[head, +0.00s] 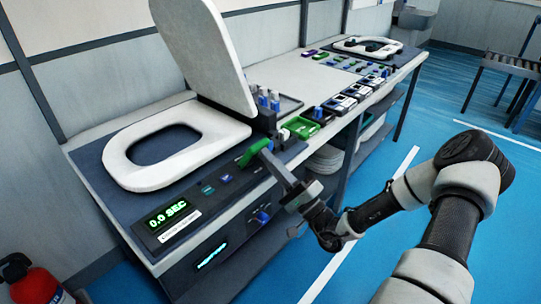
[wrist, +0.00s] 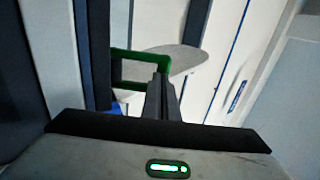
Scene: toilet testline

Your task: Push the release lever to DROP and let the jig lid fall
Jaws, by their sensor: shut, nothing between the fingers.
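The white jig lid (head: 205,50) stands raised, leaning back slightly, above the white seat ring (head: 118,160) on the bench's left end. The green release lever (head: 253,151) is at the right front of this station; in the wrist view it shows as a green frame-shaped handle (wrist: 130,52). My gripper (head: 266,155) is shut and empty, its fingertips at the lever's right end in the head view. In the wrist view my fingertips (wrist: 162,80) overlap the handle's right side; I cannot tell whether they touch. Any DROP marking is not readable.
A timer panel (head: 168,214) reads 0.0 SEC on the bench front. Green, black and blue bins (head: 318,115) line the bench right of the lever. A second seat station (head: 367,47) is at the far end. A red extinguisher (head: 36,284) stands lower left.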

